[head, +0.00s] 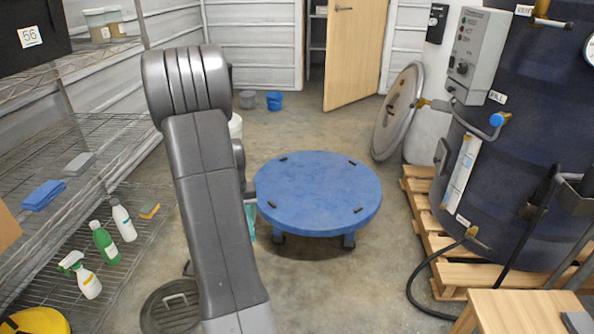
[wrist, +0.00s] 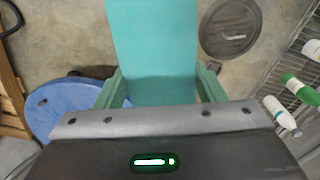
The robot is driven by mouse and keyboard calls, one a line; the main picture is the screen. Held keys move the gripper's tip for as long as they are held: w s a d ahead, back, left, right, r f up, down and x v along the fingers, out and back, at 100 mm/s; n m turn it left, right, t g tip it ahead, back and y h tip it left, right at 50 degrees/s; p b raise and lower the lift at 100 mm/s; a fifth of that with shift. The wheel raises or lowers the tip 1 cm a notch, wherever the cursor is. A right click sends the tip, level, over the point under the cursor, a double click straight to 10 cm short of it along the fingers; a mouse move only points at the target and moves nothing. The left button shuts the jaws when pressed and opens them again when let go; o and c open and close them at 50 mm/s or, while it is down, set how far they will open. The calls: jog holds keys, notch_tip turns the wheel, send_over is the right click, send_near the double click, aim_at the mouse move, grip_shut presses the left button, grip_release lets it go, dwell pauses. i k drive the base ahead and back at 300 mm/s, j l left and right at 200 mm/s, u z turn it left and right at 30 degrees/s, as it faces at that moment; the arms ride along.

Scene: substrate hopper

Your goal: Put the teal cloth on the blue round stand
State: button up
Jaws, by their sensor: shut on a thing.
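The teal cloth (wrist: 152,40) hangs from my gripper (wrist: 158,88) in the wrist view, filling the space between the fingers and extending beyond them. In the head view only a thin strip of the cloth (head: 250,222) shows beside my arm. My arm hides most of the cloth and gripper there. The blue round stand (head: 318,195) is low, with short legs and several dark slots near its rim. Its top looks bare in the head view. It also shows at the left of the wrist view (wrist: 68,103). The gripper and cloth appear beside the stand's left edge, not over its middle.
A dark round lid with a handle (head: 172,308) lies on the floor, left of my arm. Wire shelves (head: 110,150) with bottles and a blue folded cloth (head: 43,195) line the left. A dark tank (head: 520,140) stands on a wooden pallet (head: 425,215) at right. Floor behind the stand is clear.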

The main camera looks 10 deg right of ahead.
aim_at(314, 202)
jog(key=i+l+u, duration=0.1)
jog(key=i+l, duration=0.45)
jog(key=i, duration=0.2)
jog(key=i+l+u, duration=0.15)
jog(key=i+l, duration=0.4)
jog(key=i, duration=0.15)
